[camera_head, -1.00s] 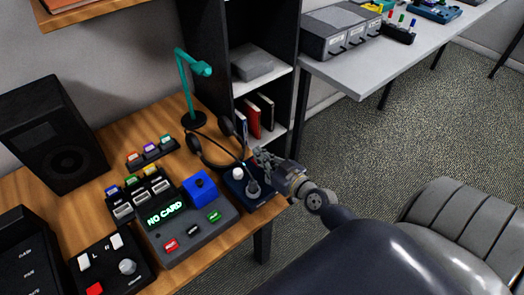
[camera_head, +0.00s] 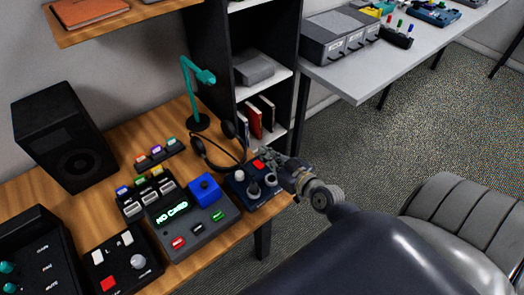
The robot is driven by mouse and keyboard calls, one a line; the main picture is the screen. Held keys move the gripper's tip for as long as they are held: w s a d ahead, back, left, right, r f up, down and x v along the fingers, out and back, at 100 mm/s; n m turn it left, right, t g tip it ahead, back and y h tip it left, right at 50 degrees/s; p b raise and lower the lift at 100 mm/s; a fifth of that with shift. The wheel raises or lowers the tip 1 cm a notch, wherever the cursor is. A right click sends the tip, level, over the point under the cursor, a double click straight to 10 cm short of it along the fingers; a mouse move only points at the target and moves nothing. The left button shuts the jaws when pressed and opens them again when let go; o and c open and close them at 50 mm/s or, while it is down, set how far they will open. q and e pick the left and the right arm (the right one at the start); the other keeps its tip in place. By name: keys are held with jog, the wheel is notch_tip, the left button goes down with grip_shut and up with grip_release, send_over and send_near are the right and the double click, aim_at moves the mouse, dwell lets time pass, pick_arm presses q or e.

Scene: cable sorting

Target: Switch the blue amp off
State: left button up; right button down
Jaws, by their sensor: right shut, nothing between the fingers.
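The blue amp (camera_head: 238,190) is a small dark blue box at the right end of the wooden desk, with a white knob, grey knobs and a red switch (camera_head: 259,164) on top. I cannot tell which way the switch is set. My right gripper (camera_head: 270,161) is shut and empty, over the amp's back right part, just beside the red switch. I cannot tell whether it touches the amp. It hides part of the amp's back right corner. My left gripper is not in view.
A grey console (camera_head: 191,228) reading "NO CARD" with a blue block on it stands left of the amp. Headphones (camera_head: 204,153) and a teal lamp (camera_head: 187,86) stand behind. A black shelf unit (camera_head: 210,45) rises at the back.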

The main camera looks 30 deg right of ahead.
jog(key=r+v, duration=0.1)
jog(key=v, duration=0.5)
jog(key=shift+b, duration=0.3)
